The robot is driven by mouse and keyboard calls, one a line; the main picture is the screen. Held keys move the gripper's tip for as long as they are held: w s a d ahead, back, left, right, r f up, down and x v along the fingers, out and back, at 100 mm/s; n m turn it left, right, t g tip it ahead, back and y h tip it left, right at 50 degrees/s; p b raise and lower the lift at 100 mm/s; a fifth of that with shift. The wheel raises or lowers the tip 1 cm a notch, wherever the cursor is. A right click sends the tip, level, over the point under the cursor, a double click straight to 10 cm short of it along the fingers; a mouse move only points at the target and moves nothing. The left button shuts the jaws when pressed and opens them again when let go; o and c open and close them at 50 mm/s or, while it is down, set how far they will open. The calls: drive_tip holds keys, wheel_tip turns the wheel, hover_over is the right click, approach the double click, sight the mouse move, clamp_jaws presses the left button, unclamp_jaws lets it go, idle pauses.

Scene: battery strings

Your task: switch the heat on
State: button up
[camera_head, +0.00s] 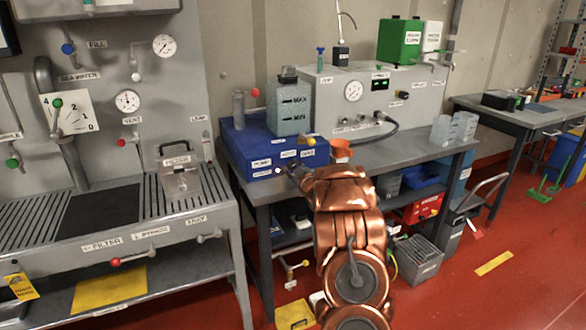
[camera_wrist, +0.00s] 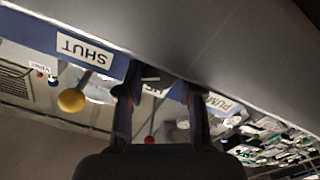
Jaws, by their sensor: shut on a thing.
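The blue unit (camera_head: 240,150) stands on the grey bench, with white labels along its front face; I cannot read a heat label in the head view. My gripper (camera_head: 291,169) is at the lower front of this unit, below the labels. In the wrist view its two dark fingers (camera_wrist: 158,92) reach up to the blue front strip (camera_wrist: 30,32), between the SHUT label (camera_wrist: 84,50) and a label that seems to read PUMP (camera_wrist: 225,104). The fingers are shut on a small switch (camera_wrist: 150,79), mostly hidden. Its setting cannot be told.
A yellow ball knob (camera_wrist: 72,100) is left of the fingers in the wrist view, and a red ball knob (camera_wrist: 150,140) is below. A clear tank (camera_head: 289,105) stands on the blue unit. An orange funnel (camera_head: 341,149) is close behind my arm. The grey pump cabinet (camera_head: 335,110) stands behind.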

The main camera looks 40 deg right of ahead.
drive_tip(key=o, duration=0.9)
drive_tip(key=shift+c, duration=0.2)
drive_tip(key=shift+s, duration=0.1)
drive_tip(key=v, duration=1.2)
